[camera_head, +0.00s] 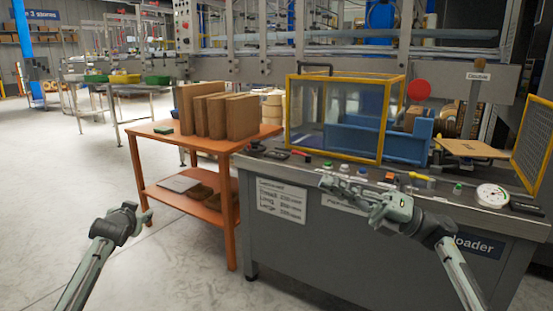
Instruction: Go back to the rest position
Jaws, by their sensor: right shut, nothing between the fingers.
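My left gripper (143,214) is at the lower left, over the bare floor in front of the orange table (160,134). It touches nothing that I can see, and the angle hides whether its fingers are apart. My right gripper (330,187) is in front of the grey loader bench (262,240), near its front edge and control buttons. It is shut and empty, pointing left. Both forearms rise from the bottom of the picture.
Several brown cardboard pieces (240,117) stand on the orange table. On the bench are a yellow-framed guard (290,112), a blue tray (407,147), a round gauge (492,195) and small tools. Open floor (50,180) lies at the left.

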